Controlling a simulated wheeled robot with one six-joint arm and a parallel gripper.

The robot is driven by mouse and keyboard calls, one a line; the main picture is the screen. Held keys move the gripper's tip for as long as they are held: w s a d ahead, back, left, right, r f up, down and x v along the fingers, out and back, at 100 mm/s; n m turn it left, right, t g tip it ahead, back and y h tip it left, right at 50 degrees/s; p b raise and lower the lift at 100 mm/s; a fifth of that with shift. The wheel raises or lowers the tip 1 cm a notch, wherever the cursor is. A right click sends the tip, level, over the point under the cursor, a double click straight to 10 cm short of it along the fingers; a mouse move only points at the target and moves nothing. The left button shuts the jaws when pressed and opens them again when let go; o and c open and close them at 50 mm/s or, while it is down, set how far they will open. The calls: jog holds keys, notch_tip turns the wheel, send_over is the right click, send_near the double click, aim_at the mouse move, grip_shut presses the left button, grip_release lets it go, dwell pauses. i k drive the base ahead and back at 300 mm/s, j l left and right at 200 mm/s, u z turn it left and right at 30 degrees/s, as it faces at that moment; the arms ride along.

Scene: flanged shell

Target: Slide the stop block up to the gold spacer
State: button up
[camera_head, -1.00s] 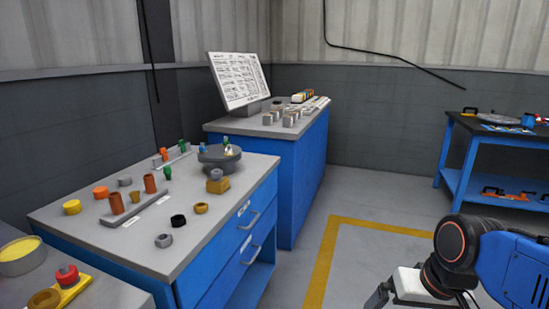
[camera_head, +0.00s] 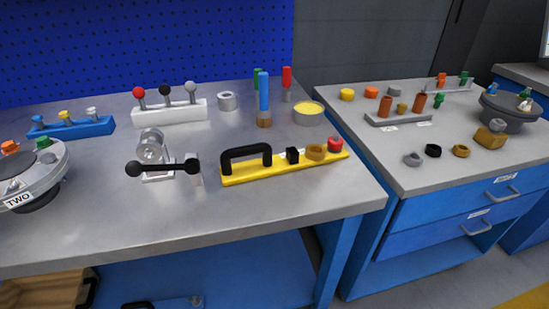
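A yellow rail (camera_head: 270,172) lies on the left grey workbench, near its right end, with a black arched handle (camera_head: 246,157) at its left. A small black block (camera_head: 292,155), which looks like the stop block, sits on the rail right of the handle. A gold ring, the gold spacer (camera_head: 316,152), sits on the rail right of the block, with a narrow gap that is hard to judge. A red knob (camera_head: 335,144) is at the rail's right end. My gripper is not in view.
A clamp with a black bar handle (camera_head: 164,167) stands left of the rail. Behind are screwdrivers (camera_head: 264,100) and a round yellow-filled tin (camera_head: 308,113). The bench front is clear. Another workbench (camera_head: 440,176) with rings and pegs stands right.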

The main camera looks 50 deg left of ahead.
aim_at(293, 154)
jog(key=u, duration=1.9)
